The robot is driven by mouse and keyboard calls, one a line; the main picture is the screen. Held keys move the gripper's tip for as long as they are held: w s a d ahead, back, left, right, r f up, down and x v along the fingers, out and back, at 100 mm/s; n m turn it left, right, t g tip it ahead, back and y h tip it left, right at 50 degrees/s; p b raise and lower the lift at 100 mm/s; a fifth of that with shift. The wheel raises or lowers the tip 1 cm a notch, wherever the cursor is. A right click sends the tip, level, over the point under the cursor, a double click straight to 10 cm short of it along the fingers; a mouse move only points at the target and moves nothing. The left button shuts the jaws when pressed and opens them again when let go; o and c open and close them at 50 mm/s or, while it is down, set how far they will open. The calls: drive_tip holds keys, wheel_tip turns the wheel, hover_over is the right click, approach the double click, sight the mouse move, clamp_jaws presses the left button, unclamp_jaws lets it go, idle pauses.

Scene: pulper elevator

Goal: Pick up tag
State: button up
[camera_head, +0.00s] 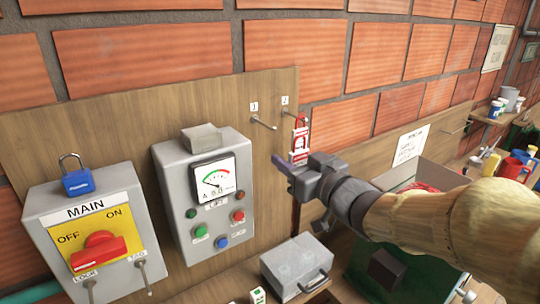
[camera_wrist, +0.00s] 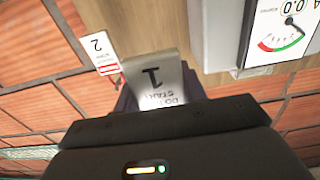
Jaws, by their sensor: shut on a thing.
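My gripper (camera_head: 287,168) is in front of the wooden board, just below the two hooks. It is shut on a pale tag (camera_wrist: 155,78) that shows "1" and "DO NOT START" upside down in the wrist view. The held tag sticks out past the dark fingers; I cannot make it out in the head view. A second, red and white tag (camera_head: 299,146) marked 2 hangs below hook 2 (camera_head: 290,113); it also shows in the wrist view (camera_wrist: 98,47). Hook 1 (camera_head: 264,123) is bare.
The meter box (camera_head: 171,190) and the MAIN switch box (camera_head: 48,218) with a blue padlock (camera_head: 78,181) are on the board at left. A grey box (camera_head: 297,263) stands below my gripper. A green bin (camera_head: 360,270) is at right.

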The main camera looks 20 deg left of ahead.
sight(300, 164)
drive_tip(key=v, duration=0.7)
drive_tip(key=shift+s+d+b, duration=0.15)
drive_tip(key=shift+b, duration=0.25)
drive_tip(key=shift+d, duration=0.1)
